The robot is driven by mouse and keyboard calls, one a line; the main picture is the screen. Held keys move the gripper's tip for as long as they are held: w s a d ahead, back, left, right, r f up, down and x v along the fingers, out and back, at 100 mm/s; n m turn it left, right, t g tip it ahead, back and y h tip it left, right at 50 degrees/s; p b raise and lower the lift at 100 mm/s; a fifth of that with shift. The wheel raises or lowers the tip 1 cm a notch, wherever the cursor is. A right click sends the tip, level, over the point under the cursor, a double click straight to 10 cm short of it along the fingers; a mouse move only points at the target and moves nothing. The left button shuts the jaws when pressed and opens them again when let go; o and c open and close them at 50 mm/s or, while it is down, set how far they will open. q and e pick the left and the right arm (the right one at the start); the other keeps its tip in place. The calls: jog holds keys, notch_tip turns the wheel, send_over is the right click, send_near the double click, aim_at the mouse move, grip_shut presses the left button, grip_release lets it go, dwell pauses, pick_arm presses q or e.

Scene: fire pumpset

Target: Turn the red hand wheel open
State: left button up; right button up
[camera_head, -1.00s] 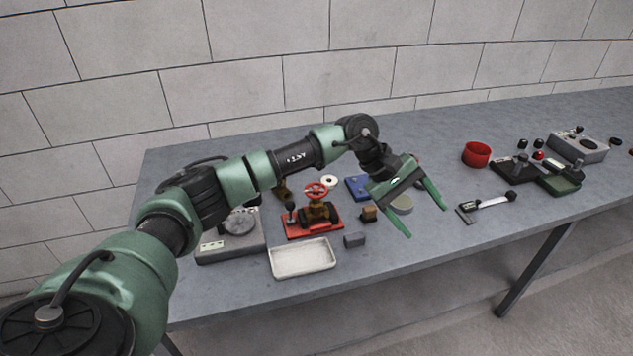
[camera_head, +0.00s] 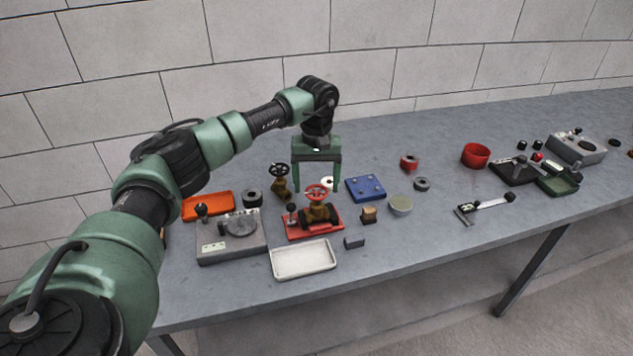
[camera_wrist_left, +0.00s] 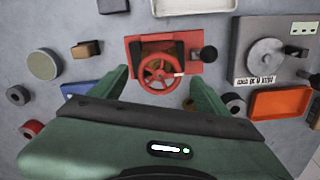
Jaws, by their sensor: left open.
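The red hand wheel (camera_head: 317,191) sits on top of a brass valve on a red base plate (camera_head: 298,234) on the table. My left gripper (camera_head: 317,190) is open and points down at the wheel, with its fingers to either side in the head view. In the left wrist view the wheel (camera_wrist_left: 160,73) shows ahead, between and just beyond the spread fingertips (camera_wrist_left: 160,80). The fingers look apart from the wheel; the exact height gap is hard to tell. My right gripper is not in view.
A black-wheeled valve (camera_head: 281,183) stands just behind left. A white tray (camera_head: 304,274) lies in front, a grey device (camera_head: 231,251) left, and a blue plate (camera_head: 365,188) right. A small black-knobbed lever (camera_head: 291,208) stands beside the wheel on the red base.

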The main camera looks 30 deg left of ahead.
pick_arm(q)
jog(key=shift+f, duration=0.3)
jog(key=shift+c, duration=0.2)
jog(key=c, duration=1.3)
